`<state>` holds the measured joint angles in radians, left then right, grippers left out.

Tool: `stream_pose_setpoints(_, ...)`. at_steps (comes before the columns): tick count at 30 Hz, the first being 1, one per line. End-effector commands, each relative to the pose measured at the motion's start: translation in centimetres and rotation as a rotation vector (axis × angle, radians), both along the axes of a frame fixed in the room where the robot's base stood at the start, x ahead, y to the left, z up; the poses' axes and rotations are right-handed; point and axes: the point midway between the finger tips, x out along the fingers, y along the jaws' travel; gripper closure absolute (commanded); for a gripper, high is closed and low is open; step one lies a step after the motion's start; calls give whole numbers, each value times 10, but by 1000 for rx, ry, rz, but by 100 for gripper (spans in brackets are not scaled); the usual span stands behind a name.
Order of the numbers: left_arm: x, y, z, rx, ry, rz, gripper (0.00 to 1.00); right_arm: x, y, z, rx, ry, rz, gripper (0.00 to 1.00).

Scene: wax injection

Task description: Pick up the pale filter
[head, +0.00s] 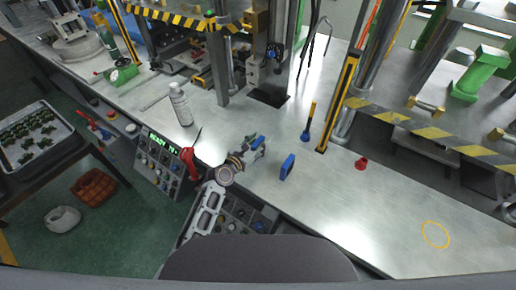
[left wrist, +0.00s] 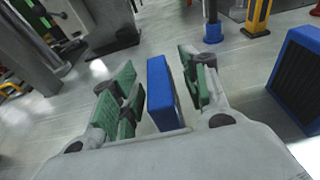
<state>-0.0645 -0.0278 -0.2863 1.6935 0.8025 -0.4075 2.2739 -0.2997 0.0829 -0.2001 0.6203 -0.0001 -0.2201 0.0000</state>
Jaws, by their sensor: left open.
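My left gripper (head: 254,146) reaches over the bench from the left and is open. In the left wrist view its green-padded fingers (left wrist: 163,72) stand on either side of a blue-framed filter (left wrist: 162,92), seen almost edge-on. Its face does not show, so I cannot tell whether it is pale. In the head view this filter (head: 260,142) is partly hidden by the gripper. A second blue-framed filter (head: 287,166) with a dark face stands upright to the right. It shows at the right edge of the left wrist view (left wrist: 302,75). My right gripper is not in view.
A white bottle (head: 180,105) stands to the left on the metal bench. A blue-based tool with a yellow handle (head: 307,127) and a red piece (head: 361,164) are to the right. The front right is clear.

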Motion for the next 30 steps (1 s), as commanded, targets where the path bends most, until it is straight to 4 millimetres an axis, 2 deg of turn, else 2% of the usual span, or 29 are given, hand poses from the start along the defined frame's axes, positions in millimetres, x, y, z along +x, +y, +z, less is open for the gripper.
stream_pose_setpoints(13,0,0,0,0,0,0,55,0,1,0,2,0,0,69)
stream_pose_setpoints(24,0,0,0,0,0,0,100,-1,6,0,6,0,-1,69)
stream_pose_setpoints(30,0,0,0,0,0,0,100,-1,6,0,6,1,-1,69)
